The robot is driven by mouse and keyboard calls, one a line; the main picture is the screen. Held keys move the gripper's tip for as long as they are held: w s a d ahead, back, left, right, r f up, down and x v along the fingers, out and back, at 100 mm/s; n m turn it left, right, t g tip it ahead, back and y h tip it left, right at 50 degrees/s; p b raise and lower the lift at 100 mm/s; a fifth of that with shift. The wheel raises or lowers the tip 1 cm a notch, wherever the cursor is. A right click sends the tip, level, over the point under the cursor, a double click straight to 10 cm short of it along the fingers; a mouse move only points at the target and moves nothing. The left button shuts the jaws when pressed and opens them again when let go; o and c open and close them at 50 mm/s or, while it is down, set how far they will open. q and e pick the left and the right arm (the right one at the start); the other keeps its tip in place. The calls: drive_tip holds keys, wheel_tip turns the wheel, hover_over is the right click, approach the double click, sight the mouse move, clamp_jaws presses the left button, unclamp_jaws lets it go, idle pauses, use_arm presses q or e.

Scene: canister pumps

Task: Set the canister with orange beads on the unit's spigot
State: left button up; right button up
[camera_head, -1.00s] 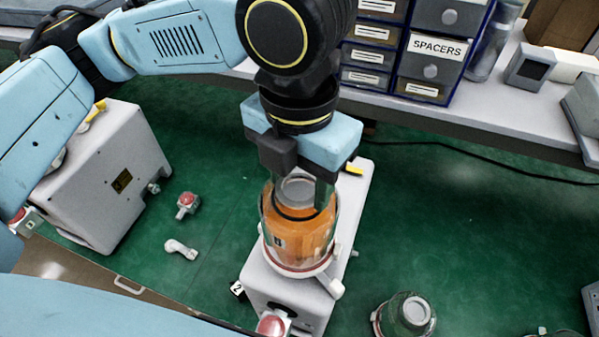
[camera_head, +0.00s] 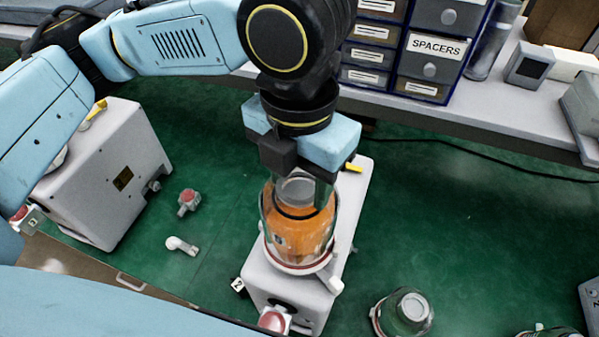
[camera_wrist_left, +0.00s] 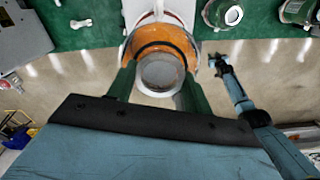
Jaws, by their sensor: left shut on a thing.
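The canister with orange beads (camera_head: 299,235) is upright at the top of the white pump unit (camera_head: 353,225) marked 2. My left gripper (camera_head: 297,190) is shut on the canister's upper part from above. In the left wrist view the canister (camera_wrist_left: 174,42) sits between the two green fingers (camera_wrist_left: 156,80), its round grey lid facing the camera. The spigot is hidden under the canister, so I cannot tell how it is seated. A white fitting (camera_head: 334,286) shows at the canister's base. In the left wrist view an arm of mine reaches in at right; its jaws are too small to read.
Another pump unit (camera_head: 105,180) stands at left. A red-knobbed valve (camera_head: 188,200) and a white elbow (camera_head: 181,245) lie on the green mat (camera_head: 450,215). A clear canister (camera_head: 404,315) stands at lower right. Drawers and a bench are behind.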

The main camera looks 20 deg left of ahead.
use_arm(q)
drive_tip(key=shift+f+b, duration=0.5)
drive_tip(key=shift+f, duration=0.9)
drive_tip(key=o, duration=1.5)
wheel_tip(320, 180, up, 13)
drive_tip(key=shift+r, duration=0.2)
